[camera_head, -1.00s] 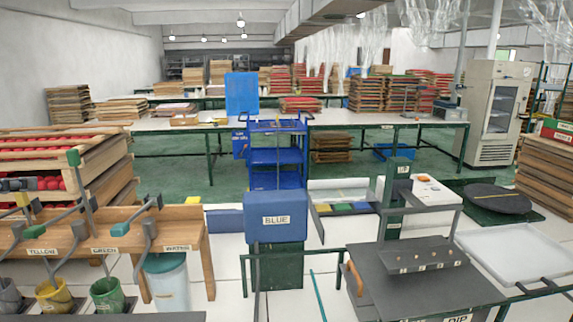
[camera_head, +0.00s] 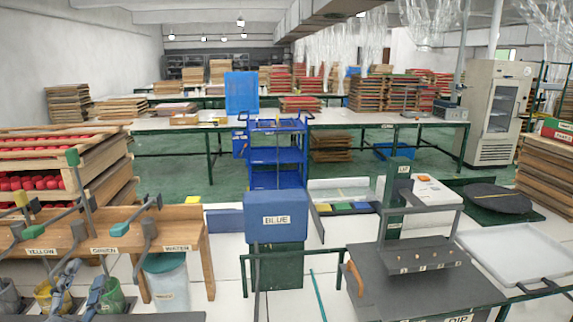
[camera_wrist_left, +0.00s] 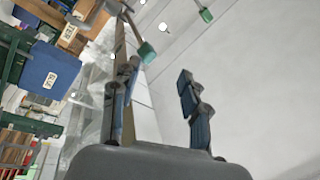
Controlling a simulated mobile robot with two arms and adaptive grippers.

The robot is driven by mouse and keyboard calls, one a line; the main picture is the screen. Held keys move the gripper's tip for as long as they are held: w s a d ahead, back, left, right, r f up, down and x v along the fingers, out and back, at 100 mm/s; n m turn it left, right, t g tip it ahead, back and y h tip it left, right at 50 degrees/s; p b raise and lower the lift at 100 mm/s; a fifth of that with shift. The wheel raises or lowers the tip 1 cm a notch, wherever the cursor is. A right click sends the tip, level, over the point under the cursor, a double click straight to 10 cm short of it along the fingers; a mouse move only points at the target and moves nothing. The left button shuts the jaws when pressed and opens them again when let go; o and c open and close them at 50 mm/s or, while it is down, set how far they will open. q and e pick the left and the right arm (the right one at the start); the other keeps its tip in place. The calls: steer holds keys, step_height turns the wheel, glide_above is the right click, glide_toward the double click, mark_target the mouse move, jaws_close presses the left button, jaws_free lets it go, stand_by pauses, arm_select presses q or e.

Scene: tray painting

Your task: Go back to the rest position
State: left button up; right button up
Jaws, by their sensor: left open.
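My left gripper (camera_head: 82,285) is at the bottom left of the head view, in front of the yellow bucket (camera_head: 46,300) and the green bucket (camera_head: 112,290), partly covering both. Its two dark blue-grey fingers stand apart with nothing between them. In the left wrist view the same open gripper (camera_wrist_left: 158,92) points up, with empty space between its fingers. My right gripper is in neither view.
The blue box labelled BLUE (camera_head: 276,230) is at centre. A dark dip table (camera_head: 420,285) is at right.

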arm_select(q)
steer(key=s+d+f+n+g, duration=0.1)
steer(key=s+f+n+g, duration=0.15)
steer(key=f, duration=0.35)
steer(key=s+d+f+n+g+y, duration=0.1)
steer(key=s+f+n+g, duration=0.15)
steer(key=f, duration=0.45)
steer(key=s+d+f+n+g, duration=0.1)
steer(key=s+f+n+g, duration=0.1)
steer(key=s+f+g, duration=0.3)
steer(key=s+d+f+n+g+h, duration=0.1)
steer(key=s+d+f+g+h, duration=0.5)
steer(key=s+d+f, duration=0.7)
step_height(320, 180, down, 24)
steer(key=s+g, duration=0.2)
steer(key=s+a+f+g+y, duration=0.1)
steer(key=s+a+f, duration=0.1)
steer(key=s+f, duration=1.5)
steer(key=shift+a+f, duration=0.15)
steer(key=shift+a, duration=0.2)
